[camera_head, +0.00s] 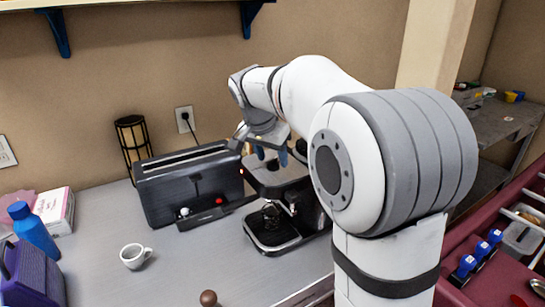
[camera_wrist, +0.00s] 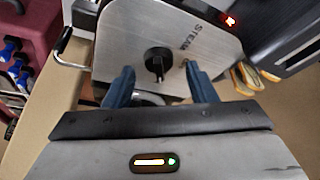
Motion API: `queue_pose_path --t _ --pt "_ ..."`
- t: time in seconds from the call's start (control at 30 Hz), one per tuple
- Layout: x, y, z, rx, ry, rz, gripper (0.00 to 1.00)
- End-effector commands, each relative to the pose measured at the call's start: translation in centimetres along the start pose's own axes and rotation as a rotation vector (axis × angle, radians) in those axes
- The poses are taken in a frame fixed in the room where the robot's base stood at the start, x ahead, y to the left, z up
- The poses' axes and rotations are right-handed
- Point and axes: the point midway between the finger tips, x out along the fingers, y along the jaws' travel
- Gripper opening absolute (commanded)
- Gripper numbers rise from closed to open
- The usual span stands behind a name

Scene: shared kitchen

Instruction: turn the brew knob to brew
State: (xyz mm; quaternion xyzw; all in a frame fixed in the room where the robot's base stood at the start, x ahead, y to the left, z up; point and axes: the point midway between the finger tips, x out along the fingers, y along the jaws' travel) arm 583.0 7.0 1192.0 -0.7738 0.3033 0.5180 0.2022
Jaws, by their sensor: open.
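The coffee machine (camera_head: 268,228) stands on the counter below my gripper, with a black drip tray at its front. In the wrist view its grey metal panel (camera_wrist: 125,25) fills the upper middle and bears a round black knob (camera_wrist: 158,60). The word STEAM is printed to the right of the knob; no BREW label is readable. The knob's ridge points toward the bottom of the picture. My gripper (camera_wrist: 159,68) is open, with one blue finger on each side of the knob and gaps between.
A dark toaster (camera_head: 160,192) stands close left of the machine. A white cup (camera_head: 132,257), a blue bottle (camera_head: 34,232) and a purple container (camera_head: 35,277) are farther left. A dark caged lamp (camera_head: 132,140) stands behind the toaster. The counter's front middle is mostly clear.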

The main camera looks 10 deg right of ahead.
Motion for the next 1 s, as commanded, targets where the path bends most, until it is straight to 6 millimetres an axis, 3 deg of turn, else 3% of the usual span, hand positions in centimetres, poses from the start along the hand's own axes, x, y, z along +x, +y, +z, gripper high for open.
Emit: queue_pose_path --t 0.3,0.43,0.87,1.0 --pt "-5.3 -0.1 -0.1 0.0 0.003 -0.004 0.51" --pt "-6.6 -0.1 -0.1 0.0 0.002 -0.004 0.51" --pt "-7.0 0.0 -0.1 0.0 0.001 -0.001 0.51" --pt "-6.5 2.5 1.9 -0.085 -0.027 -0.019 0.51"
